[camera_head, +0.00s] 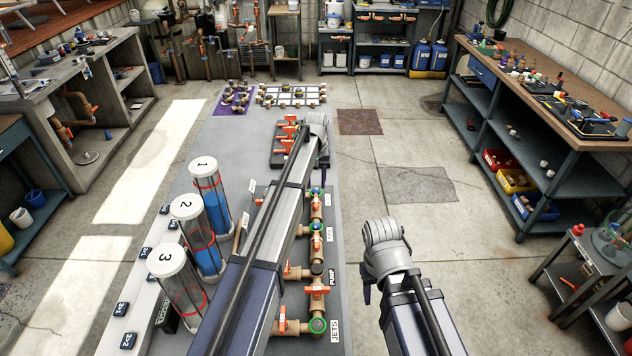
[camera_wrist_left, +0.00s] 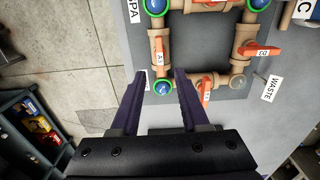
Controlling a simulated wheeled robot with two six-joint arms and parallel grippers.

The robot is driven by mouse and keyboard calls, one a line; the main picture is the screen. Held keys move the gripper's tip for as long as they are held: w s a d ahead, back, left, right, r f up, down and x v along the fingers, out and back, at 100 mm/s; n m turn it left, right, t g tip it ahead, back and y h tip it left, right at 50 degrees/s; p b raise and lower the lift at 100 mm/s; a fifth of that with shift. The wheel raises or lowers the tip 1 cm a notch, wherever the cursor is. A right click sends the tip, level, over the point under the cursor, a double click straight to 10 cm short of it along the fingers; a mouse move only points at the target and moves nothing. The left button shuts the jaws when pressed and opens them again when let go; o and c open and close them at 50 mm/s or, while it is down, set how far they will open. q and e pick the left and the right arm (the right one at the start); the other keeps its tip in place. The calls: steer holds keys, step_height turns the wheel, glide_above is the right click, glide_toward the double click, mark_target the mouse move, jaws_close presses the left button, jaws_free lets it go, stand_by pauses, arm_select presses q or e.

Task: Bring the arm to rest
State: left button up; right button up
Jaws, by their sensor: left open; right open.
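My left arm reaches from the bottom of the head view over the long grey bench (camera_head: 262,130). Its gripper (camera_head: 319,176) is mostly hidden under the wrist there. In the left wrist view, the left gripper (camera_wrist_left: 160,84) is open, its two purple fingers apart with nothing between them. The fingers point at a brown pipe loop with orange valve handles (camera_wrist_left: 160,52) and green-ringed joints (camera_wrist_left: 161,88). My right arm is lower, right of the bench, over the floor. Its gripper (camera_head: 367,291) hangs below the grey wrist and is mostly hidden; nothing shows held.
Three clear cylinders, numbered 1 (camera_head: 209,195), 2 (camera_head: 197,240) and 3 (camera_head: 181,290), stand left of my left arm. A pipe run with orange valves (camera_head: 316,291) lies to its right. A shelved workbench (camera_head: 495,105) stands at the right; floor between is open.

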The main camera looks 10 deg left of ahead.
arm_select(q)
steer(key=s+d+f+m+b, duration=0.1)
steer(key=s+d+m, duration=0.1)
steer(key=s, duration=1)
steer(key=s+d+m+b, duration=0.1)
steer(key=s+d, duration=0.4)
steer(key=s, duration=0.8)
steer(key=s+d+f+m+y, duration=0.1)
steer(key=s+d+m, duration=0.2)
steer(key=s, duration=0.9)
steer(key=shift+s+d+f+b, duration=0.15)
steer(key=shift+f+b, duration=0.15)
steer(key=shift+b, duration=0.1)
